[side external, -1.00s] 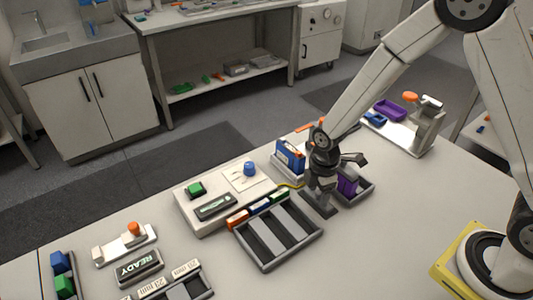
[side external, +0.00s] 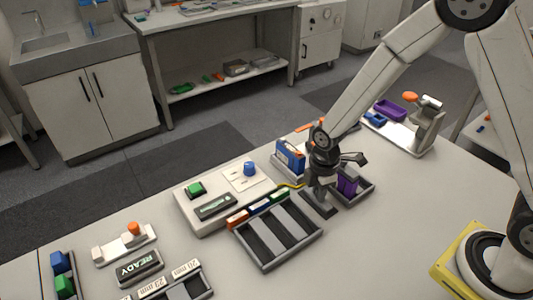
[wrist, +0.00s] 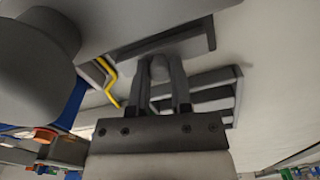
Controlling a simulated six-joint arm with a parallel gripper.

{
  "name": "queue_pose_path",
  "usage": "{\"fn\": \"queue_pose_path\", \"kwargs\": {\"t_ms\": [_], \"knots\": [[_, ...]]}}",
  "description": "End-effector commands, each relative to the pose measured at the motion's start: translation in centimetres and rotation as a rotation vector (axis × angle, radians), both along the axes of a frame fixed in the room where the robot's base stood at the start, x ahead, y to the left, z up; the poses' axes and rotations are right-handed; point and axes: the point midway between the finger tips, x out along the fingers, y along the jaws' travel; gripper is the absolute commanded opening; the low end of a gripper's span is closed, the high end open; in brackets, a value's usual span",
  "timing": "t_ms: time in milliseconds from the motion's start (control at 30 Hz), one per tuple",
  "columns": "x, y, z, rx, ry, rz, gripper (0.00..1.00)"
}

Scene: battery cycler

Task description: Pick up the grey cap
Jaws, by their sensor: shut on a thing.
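My gripper (side external: 319,192) points down over a dark rectangular holder (side external: 318,206) in the middle of the bench. In the wrist view its two dark fingers (wrist: 160,88) are closed on a small grey rounded piece, the grey cap (wrist: 158,68). The cap's lower part is hidden between the fingers. In the side view the cap is too small and covered to make out. I cannot tell whether it still touches the holder.
A dark slotted tray (side external: 291,255) lies to the left of the gripper. A purple block (side external: 347,185) in a dark tray stands close on the right. A blue box (side external: 290,156) and yellow cable stand just behind.

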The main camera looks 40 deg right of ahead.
Motion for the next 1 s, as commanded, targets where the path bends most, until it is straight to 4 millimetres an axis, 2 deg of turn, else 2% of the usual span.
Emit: {"fn": "queue_pose_path", "kwargs": {"t_ms": [233, 433, 1000], "knots": [[0.0, 0.0, 1.2, 0.001, -0.001, 0.000, 0.00], [0.0, 0.0, 3.2, 0.000, -0.002, 0.000, 0.00], [-5.0, -0.6, 9.0, 0.000, -0.002, 0.000, 0.00]]}}
